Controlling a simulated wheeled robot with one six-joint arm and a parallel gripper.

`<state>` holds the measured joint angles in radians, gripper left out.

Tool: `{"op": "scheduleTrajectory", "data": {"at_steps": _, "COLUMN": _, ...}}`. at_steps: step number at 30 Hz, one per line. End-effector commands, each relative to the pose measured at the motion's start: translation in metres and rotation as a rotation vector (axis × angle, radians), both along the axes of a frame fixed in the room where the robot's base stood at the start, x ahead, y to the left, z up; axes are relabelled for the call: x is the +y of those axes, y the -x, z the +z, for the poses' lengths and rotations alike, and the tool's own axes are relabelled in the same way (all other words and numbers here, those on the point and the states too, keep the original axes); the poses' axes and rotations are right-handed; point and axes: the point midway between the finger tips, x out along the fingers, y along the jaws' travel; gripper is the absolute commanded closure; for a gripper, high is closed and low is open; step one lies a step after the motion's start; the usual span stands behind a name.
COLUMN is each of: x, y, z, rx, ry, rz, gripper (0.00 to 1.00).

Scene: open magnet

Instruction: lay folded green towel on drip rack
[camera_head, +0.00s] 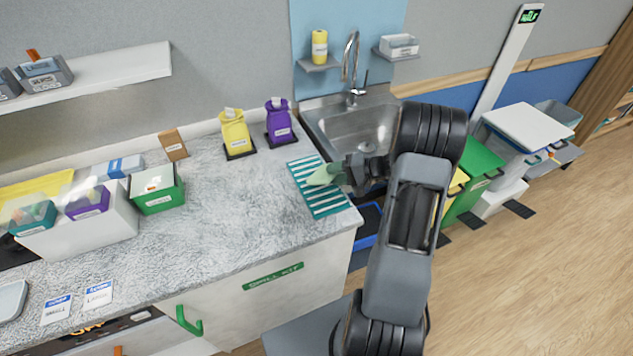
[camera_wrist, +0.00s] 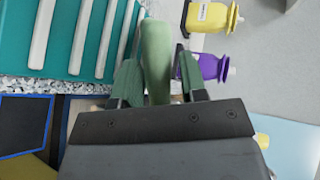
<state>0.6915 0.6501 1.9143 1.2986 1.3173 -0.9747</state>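The folded green towel (camera_head: 323,175) is a small pale green piece sticking out from my gripper (camera_head: 340,173) over the drip rack. In the wrist view the towel (camera_wrist: 157,55) stands between the two dark green fingers of my gripper (camera_wrist: 160,80), which appear shut on it. The drip rack (camera_head: 327,204) is teal with white slats and lies at the counter's right end, left of the sink. It fills the upper left of the wrist view (camera_wrist: 68,50). I cannot tell whether the towel touches the slats.
A yellow bottle (camera_head: 236,133) and a purple bottle (camera_head: 279,122) stand behind the rack. The sink (camera_head: 350,127) with its tall faucet (camera_head: 351,65) is at the back right. A green box (camera_head: 157,190) and a white bin (camera_head: 85,230) stand on the left. The mid-counter is clear.

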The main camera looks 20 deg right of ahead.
Motion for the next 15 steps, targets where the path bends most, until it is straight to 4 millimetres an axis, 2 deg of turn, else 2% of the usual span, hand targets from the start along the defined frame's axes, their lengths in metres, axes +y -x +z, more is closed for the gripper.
{"op": "scheduleTrajectory", "data": {"at_steps": 7, "x": -0.022, "y": 0.015, "z": 0.010, "rx": 0.000, "ry": 0.000, "rz": -0.001, "gripper": 0.61}}
{"op": "scheduleTrajectory", "data": {"at_steps": 15, "x": -0.030, "y": 0.021, "z": 0.014, "rx": 0.000, "ry": 0.001, "rz": 0.001, "gripper": 0.61}}
